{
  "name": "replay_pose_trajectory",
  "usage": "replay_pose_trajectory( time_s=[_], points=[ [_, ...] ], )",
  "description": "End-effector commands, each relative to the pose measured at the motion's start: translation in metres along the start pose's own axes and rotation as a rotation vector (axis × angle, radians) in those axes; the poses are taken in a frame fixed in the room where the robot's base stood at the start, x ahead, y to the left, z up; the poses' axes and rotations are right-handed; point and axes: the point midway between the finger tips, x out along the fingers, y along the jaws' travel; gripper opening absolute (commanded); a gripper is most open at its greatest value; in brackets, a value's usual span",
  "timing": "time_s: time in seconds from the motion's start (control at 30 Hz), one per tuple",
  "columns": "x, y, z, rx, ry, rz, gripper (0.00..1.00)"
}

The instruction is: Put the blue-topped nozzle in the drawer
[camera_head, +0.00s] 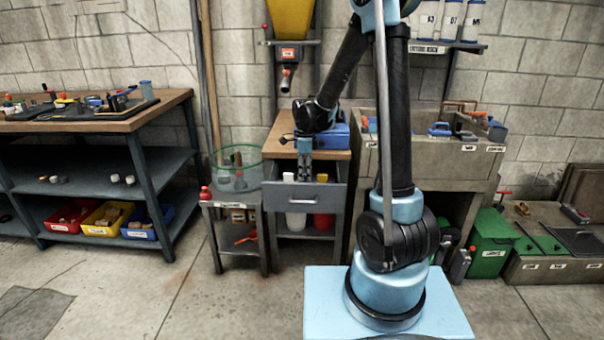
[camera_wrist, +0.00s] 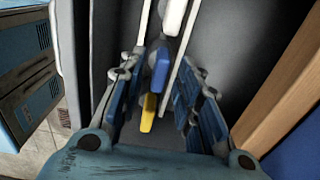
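The drawer (camera_head: 304,199) is pulled out of the grey cabinet under a wooden top. My gripper (camera_head: 304,174) points down into it. In the wrist view my gripper (camera_wrist: 158,90) has its fingers apart. A blue-topped piece (camera_wrist: 160,69), seemingly the nozzle, stands between the fingers, with visible gaps beside it; its lower part is hidden. A white-topped piece (camera_wrist: 175,16) and a yellow-topped piece (camera_wrist: 148,113) are in line with it. In the head view, the white-topped piece (camera_head: 288,177) and the yellow-topped piece (camera_head: 322,178) show above the drawer front.
A blue case (camera_head: 334,135) lies on the wooden top behind my gripper. A green-rimmed round basket (camera_head: 233,178) stands left of the drawer. A stone sink (camera_head: 436,155) stands right. The workbench (camera_head: 100,119) is far left. Floor in front of the drawer is clear.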

Motion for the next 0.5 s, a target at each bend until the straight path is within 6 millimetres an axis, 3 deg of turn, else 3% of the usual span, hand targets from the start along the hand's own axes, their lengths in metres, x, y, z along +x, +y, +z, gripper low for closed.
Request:
replay_pose_trajectory(
  time_s=[0.27, 0.5],
  points=[
    [-0.006, 0.0, -0.001, 0.001, 0.0, 0.0, 0.31],
    [-0.037, 0.0, -0.001, 0.001, 0.0, 0.0, 0.31]
  ],
)
